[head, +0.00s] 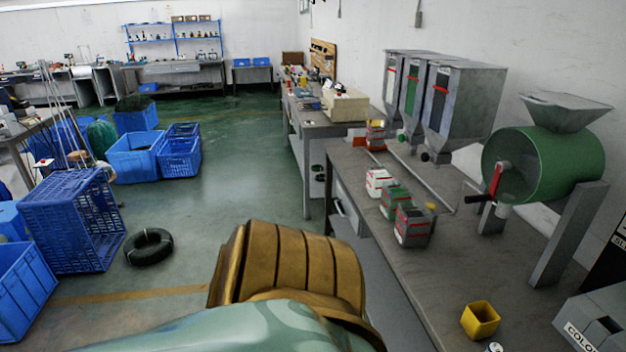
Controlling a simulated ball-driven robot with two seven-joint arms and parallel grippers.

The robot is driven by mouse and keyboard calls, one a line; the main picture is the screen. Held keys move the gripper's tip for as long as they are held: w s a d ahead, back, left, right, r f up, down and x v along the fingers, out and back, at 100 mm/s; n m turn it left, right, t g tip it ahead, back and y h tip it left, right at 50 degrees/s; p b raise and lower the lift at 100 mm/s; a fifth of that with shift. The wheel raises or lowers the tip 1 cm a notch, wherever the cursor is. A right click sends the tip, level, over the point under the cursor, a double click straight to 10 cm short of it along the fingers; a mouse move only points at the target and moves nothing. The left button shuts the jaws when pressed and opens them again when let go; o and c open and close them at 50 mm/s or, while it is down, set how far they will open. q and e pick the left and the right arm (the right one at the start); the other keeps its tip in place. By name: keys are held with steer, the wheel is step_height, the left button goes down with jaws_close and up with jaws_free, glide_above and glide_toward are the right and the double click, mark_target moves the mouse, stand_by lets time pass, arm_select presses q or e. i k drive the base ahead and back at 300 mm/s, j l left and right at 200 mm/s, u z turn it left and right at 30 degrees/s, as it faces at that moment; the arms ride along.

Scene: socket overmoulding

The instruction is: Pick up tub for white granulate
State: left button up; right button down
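Three small tubs stand in a row on the grey workbench (455,265), below the hoppers. The farthest tub (378,183) looks white with red on it and seems to be the one for white granulate. Next to it stands a green tub (394,201) with red on it. The nearest tub (412,228) is dark with a red and white top. Neither of my grippers is in view. A gold and teal part of my own body fills the lower middle, left of the bench.
Three grey hoppers (463,100) stand behind the tubs, with a green drum mixer (560,165) to their right. A yellow square container (480,320) sits near the bench front, beside a grey box (592,320). Blue crates (75,220) and a black tyre (150,248) lie on the floor at left.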

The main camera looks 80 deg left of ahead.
mark_target(379, 181)
steer(key=u, duration=2.3)
steer(key=z, duration=3.05)
steer(key=u, duration=3.05)
